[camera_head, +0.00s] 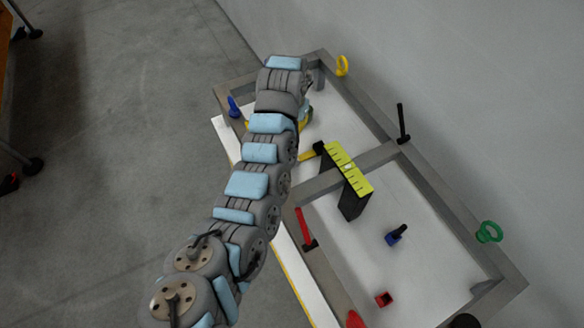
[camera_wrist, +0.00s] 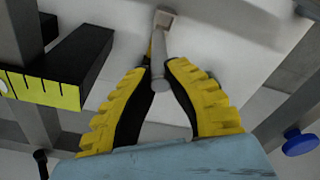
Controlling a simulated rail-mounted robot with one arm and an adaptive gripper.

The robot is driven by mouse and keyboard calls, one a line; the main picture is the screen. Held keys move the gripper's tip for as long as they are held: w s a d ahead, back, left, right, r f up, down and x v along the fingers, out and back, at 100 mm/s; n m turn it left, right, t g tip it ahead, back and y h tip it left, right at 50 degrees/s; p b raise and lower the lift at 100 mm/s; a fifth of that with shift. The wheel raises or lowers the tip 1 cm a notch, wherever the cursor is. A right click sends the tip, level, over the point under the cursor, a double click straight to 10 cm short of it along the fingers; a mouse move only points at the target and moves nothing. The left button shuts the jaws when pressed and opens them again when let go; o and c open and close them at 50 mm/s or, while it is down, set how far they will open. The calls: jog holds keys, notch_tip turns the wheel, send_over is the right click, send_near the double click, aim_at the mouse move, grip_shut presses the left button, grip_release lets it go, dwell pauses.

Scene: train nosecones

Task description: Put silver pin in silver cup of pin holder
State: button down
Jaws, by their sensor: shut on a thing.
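The silver pin (camera_wrist: 159,64) is a pale grey rod in the wrist view, pointing away from my gripper. My gripper (camera_wrist: 161,70) has black-and-yellow fingers and is shut on the pin. The pin's far end overlaps a small square silver cup (camera_wrist: 165,17) at the top of that view. I cannot tell whether the end is inside the cup or just in front of it. In the head view my arm hides the pin and the silver cup, and only a little of the gripper's yellow shows.
A black block with a yellow marked top (camera_head: 347,167) stands near the crossbar. A blue cup (camera_head: 393,238) holding a dark pin and a red cup (camera_head: 385,299) are on the white board's lower half. Green (camera_head: 489,232) and yellow (camera_head: 342,65) rings stand on the grey frame.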

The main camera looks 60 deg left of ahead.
jog(key=shift+a+f+n+b, duration=0.4)
jog(key=shift+a+n+b, duration=0.35)
jog(key=shift+n+b, duration=0.1)
notch_tip(320, 180, down, 10)
dwell(0.4)
jog(key=shift+w, duration=0.1)
jog(key=c, duration=1.2)
grip_release()
jog(key=shift+s+d+r, duration=0.1)
jog(key=shift+r, duration=1.95)
jog(key=shift+s+d+r, duration=0.1)
jog(key=shift+s+r, duration=0.05)
jog(key=shift+r, duration=1.85)
jog(key=shift+s+d+r, duration=0.1)
jog(key=shift+r, duration=1.95)
